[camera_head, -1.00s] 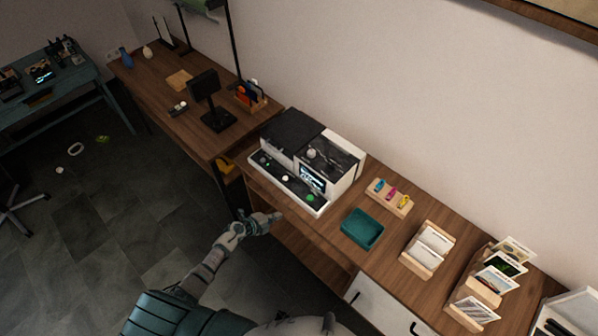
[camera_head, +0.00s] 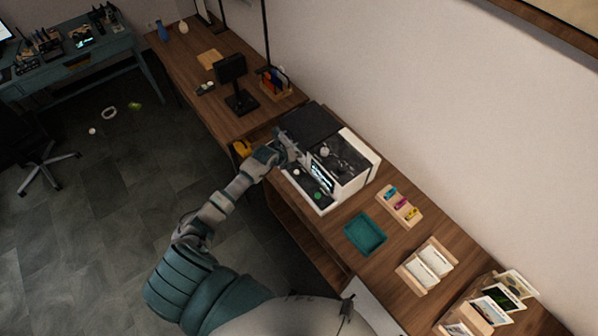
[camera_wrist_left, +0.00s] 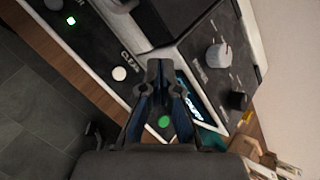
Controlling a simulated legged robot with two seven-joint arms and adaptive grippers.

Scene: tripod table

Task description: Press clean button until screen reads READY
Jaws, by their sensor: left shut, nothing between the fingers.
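The printer-like machine (camera_head: 354,176) is white and black and stands on the wooden counter. In the left wrist view its front panel (camera_wrist_left: 98,62) carries a white round button (camera_wrist_left: 119,73) beside lettering that looks like CLEAN, partly hidden by my gripper. A green button (camera_wrist_left: 164,122) shows between my gripper's parts. The screen (camera_wrist_left: 188,98) is lit, partly covered by the gripper, and its text is unreadable; it also shows in the head view (camera_head: 322,178). My left gripper (camera_head: 287,148) is shut and empty, over the panel's left part; its fingertips (camera_wrist_left: 160,66) appear right of the white button.
A green tray (camera_head: 365,234) and a wooden holder with coloured items (camera_head: 400,207) stand right of the machine. Card racks (camera_head: 428,264) are farther right. A dark display stand (camera_head: 240,100) is behind on the left. In the wrist view, knobs (camera_wrist_left: 218,55) rise from the machine's top.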

